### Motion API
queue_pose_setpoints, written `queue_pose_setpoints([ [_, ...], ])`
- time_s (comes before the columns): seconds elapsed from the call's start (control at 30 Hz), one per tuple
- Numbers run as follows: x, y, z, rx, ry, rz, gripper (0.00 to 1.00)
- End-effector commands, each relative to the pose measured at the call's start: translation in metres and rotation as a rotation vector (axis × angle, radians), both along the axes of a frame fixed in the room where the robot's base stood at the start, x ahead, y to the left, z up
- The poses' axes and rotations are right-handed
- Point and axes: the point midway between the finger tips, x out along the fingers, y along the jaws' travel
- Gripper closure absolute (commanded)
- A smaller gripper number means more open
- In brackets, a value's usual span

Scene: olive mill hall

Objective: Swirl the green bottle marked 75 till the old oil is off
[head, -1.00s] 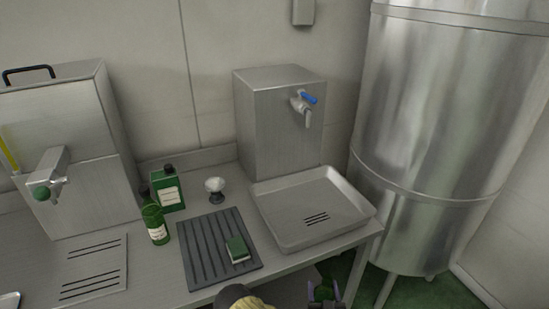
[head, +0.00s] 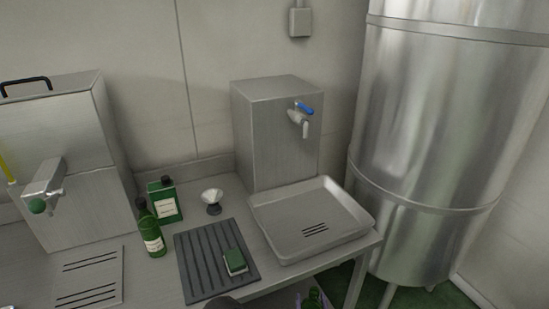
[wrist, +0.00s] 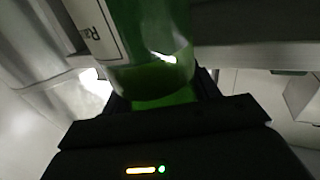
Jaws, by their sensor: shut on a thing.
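My gripper (wrist: 165,98) is shut on a green glass bottle (wrist: 150,50), close to its base. The bottle's neck is out of the wrist view.
On the steel counter stand a slim green bottle (head: 150,230), a square green bottle (head: 163,201) and a small white-topped item (head: 212,200). A green sponge (head: 235,261) lies on a ribbed dark mat (head: 200,268). A shallow steel tray (head: 310,222) sits below a blue-handled tap (head: 300,117).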

Motion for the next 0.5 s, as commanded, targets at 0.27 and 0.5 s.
queue_pose_setpoints([
  [0.27,-0.001,-0.021,0.0,-0.014,0.001,-0.012,0.95],
  [0.5,0.002,-0.006,0.004,0.014,-0.008,0.005,0.95],
])
